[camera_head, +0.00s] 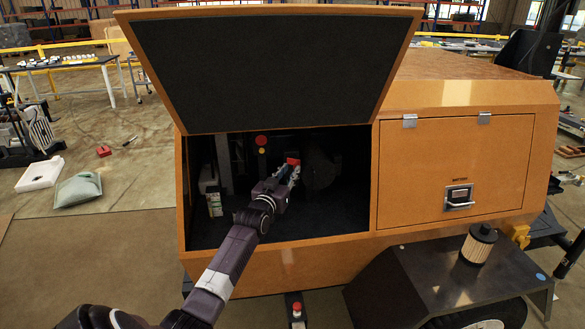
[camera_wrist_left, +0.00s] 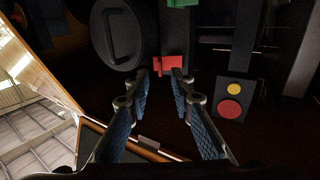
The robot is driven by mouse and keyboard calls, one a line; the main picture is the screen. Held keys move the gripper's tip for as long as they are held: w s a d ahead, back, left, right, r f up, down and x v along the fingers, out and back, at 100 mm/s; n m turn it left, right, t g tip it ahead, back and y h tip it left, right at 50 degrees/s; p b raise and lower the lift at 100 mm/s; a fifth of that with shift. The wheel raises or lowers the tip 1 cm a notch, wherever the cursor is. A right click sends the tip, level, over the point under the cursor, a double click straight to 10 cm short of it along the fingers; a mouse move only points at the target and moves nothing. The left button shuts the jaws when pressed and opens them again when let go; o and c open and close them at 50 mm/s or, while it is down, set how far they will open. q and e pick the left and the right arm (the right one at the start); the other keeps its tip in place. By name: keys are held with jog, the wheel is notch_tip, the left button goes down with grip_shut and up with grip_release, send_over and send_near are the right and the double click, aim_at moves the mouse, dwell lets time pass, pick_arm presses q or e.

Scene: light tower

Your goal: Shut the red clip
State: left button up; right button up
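The red clip (camera_head: 293,161) is inside the dark compartment of the orange trailer, just past my left gripper (camera_head: 287,174). In the left wrist view the red clip (camera_wrist_left: 168,65) is a small red piece on a dark block. My left gripper (camera_wrist_left: 161,76) is open, with its two blue-padded fingers apart and nothing between them. The clip lies just beyond the fingertips, roughly in line with the gap. I cannot tell whether the fingers touch it, or how far the clip stands open. My right gripper is not in view.
The raised hatch (camera_head: 270,65) hangs over my left arm, and the compartment's orange frame surrounds it. A red button (camera_wrist_left: 230,109) and a yellow button (camera_wrist_left: 234,89) are beside the clip. A green piece (camera_wrist_left: 182,3) is above it. A closed door (camera_head: 420,170) is at right.

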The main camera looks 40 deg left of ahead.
aim_at(292, 164)
pick_arm(q)
jog(key=shift+x, duration=1.4)
jog(key=shift+c, duration=0.2)
grip_shut()
